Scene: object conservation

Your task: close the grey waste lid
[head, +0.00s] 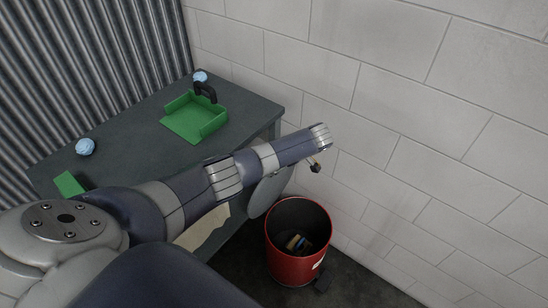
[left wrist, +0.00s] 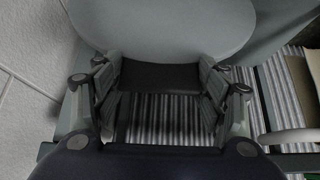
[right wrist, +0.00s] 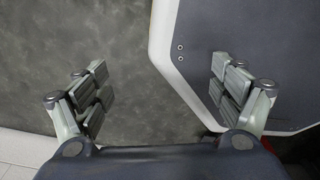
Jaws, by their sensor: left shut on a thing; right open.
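The grey waste lid (head: 268,196) stands raised, tilted steeply at the back left rim of the red bin (head: 297,240), whose top is open with some litter inside. My left arm crosses in front of part of the lid. My left gripper (head: 316,165) is small and mostly hidden beyond the wrist in the head view. In the left wrist view the left gripper (left wrist: 158,82) is shut on a dark flat piece (left wrist: 160,77) next to the round grey lid (left wrist: 160,22). My right gripper (right wrist: 158,88) is open and empty above the floor.
A white block wall (head: 400,110) runs behind the bin. Grey floor shows around the bin's front.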

